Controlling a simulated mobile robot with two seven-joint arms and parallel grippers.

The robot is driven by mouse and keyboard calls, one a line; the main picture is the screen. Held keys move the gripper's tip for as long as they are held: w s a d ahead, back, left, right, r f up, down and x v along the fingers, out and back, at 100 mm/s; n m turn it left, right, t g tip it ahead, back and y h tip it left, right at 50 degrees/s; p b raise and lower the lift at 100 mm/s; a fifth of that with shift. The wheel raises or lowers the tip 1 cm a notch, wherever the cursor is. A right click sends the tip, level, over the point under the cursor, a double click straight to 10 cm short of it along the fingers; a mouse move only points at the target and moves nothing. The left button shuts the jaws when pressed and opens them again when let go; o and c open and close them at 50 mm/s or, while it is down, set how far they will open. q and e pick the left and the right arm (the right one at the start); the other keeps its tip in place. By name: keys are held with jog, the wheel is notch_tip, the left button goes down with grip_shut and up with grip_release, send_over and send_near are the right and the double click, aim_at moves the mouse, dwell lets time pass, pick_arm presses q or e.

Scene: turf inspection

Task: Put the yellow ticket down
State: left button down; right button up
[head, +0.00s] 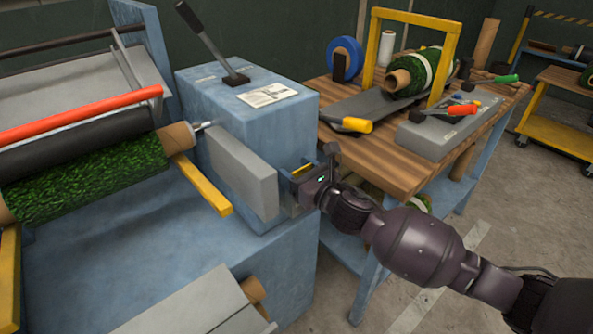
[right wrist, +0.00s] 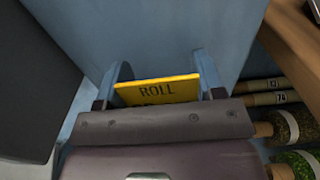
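The yellow ticket (right wrist: 157,90) has dark lettering, and the word ROLL is readable in the right wrist view. Its lower part is hidden behind my gripper body. My right gripper (right wrist: 160,80) has its two fingers at the ticket's side edges and appears shut on it. In the head view my right gripper (head: 298,176) is beside the right face of the blue cabinet (head: 235,130), close to the grey slab (head: 238,172). Only a thin strip of the yellow ticket (head: 302,168) shows there. My left gripper is not in view.
A wooden bench (head: 385,158) stands right of the gripper, with an orange-handled tool (head: 462,110), a blue reel (head: 345,60) and a turf roll (head: 425,72) on it. A green turf roll (head: 85,178) lies on the machine at left. Open floor is at lower right.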

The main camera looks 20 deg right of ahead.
jog(key=o, duration=0.5)
jog(key=shift+c, duration=0.2)
